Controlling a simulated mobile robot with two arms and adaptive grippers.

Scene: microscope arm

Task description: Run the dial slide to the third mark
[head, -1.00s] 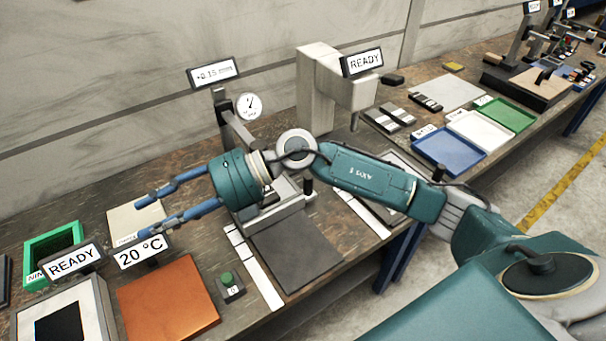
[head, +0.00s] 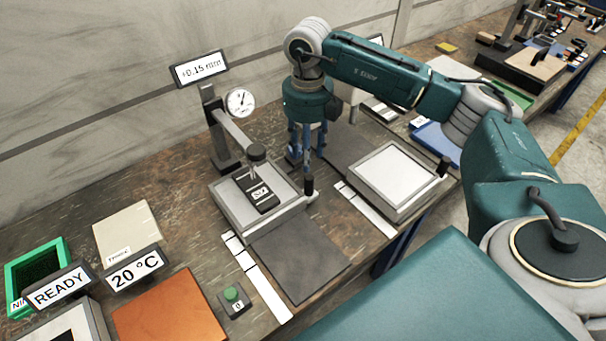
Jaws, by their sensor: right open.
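The dial gauge (head: 241,101) sits on a dark stand, with a display (head: 201,69) reading +0.15 mm above it. Under its arm is a light grey slide (head: 228,207) bearing a dark labelled block (head: 258,194). A short upright black handle (head: 309,186) stands at the slide's right corner. A white strip with dark marks (head: 258,278) runs along the left of a dark plate (head: 295,262) in front of the slide. My right gripper (head: 306,164) points down behind the handle in the picture, open, its blue fingers apart and apparently empty. My left gripper is out of view.
A second slide (head: 393,175) with a pale top, black handle (head: 443,166) and marked strip (head: 366,210) stands to the right. A green button box (head: 233,298), orange plate (head: 170,310) and 20 °C sign (head: 135,270) are at the front left.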

